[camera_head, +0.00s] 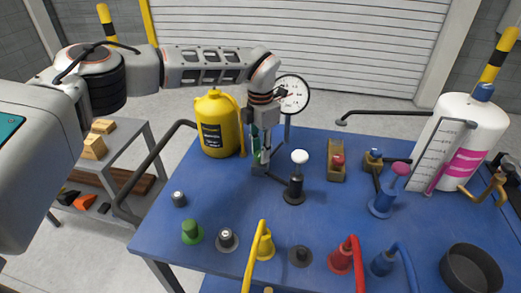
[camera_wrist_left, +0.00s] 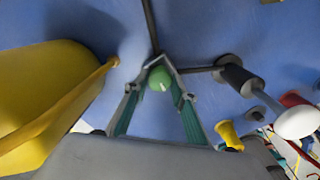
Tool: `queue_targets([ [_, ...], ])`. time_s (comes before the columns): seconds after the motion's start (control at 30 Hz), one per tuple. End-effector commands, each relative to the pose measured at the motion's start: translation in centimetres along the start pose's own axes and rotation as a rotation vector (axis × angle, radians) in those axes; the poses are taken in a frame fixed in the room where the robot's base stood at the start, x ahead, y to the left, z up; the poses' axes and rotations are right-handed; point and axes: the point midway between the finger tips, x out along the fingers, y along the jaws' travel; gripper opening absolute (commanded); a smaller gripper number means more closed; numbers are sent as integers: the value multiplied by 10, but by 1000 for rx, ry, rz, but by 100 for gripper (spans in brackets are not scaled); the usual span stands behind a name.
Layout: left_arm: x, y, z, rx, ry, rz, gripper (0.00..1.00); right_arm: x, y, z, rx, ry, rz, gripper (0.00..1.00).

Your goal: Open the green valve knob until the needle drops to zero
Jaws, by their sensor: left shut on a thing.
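The green valve knob (camera_wrist_left: 160,78) shows between the fingertips in the left wrist view, with a pale mark on its top. My left gripper (camera_wrist_left: 159,82) is shut on it. In the head view my left gripper (camera_head: 259,163) points down at the back left of the blue table, and its fingers largely hide the knob. A round white gauge (camera_head: 292,94) stands on a post just behind the gripper. Part of its dial is hidden by my wrist, and its reading is too small to tell. My right gripper is not in view.
A yellow jug (camera_head: 218,125) stands close left of the gripper. A white-topped black plunger (camera_head: 296,178) stands close right. Another green knob (camera_head: 191,231) sits at the front left. Red (camera_head: 341,258) and blue fittings, a white tank (camera_head: 450,140) and a dark bowl (camera_head: 470,270) occupy the right.

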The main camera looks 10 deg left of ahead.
Motion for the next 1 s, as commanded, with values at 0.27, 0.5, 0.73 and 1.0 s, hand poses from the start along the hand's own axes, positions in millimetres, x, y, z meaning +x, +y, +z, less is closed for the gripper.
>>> queue_targets([
  [0.27,0,0,0,-3,1,0,4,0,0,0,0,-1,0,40],
  [0.5,0,0,0,-3,1,0,42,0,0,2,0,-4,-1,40],
  [0.73,0,0,0,-2,0,0,42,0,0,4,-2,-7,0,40],
  [1.0,-23,1,1,-3,-3,3,42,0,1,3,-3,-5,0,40],
])
